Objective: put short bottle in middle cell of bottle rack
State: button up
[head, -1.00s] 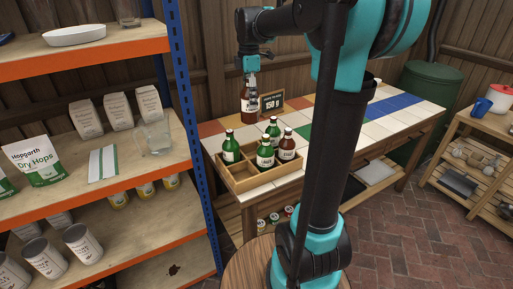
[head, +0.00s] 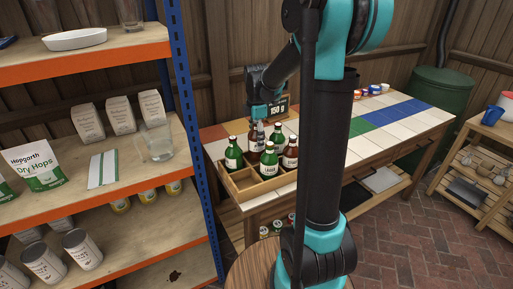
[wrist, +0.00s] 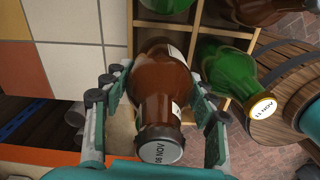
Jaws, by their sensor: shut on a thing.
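The bottle rack (head: 243,196) is a wooden crate with cells on the near left end of the tiled table. My gripper (head: 257,121) is shut on a brown bottle (wrist: 160,92) by its upper part, with its dark cap toward the wrist camera. In the head view this brown bottle (head: 256,141) is over or partly in the rack, among the other bottles. Its base is hidden, so I cannot tell whether it touches the rack floor. Green bottles (head: 233,155) and (head: 268,163) and another brown bottle (head: 290,155) stand in other cells.
A further green bottle (head: 278,136) stands at the back of the rack. The table's tiled right side (head: 390,120) is mostly clear. A shelf with jars and packets (head: 100,180) is close on the left.

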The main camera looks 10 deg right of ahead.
jog(key=shift+f, duration=2.1)
jog(key=shift+f, duration=0.15)
jog(key=o, duration=1.4)
notch_tip(320, 180, up, 12)
jog(key=shift+r, duration=0.2)
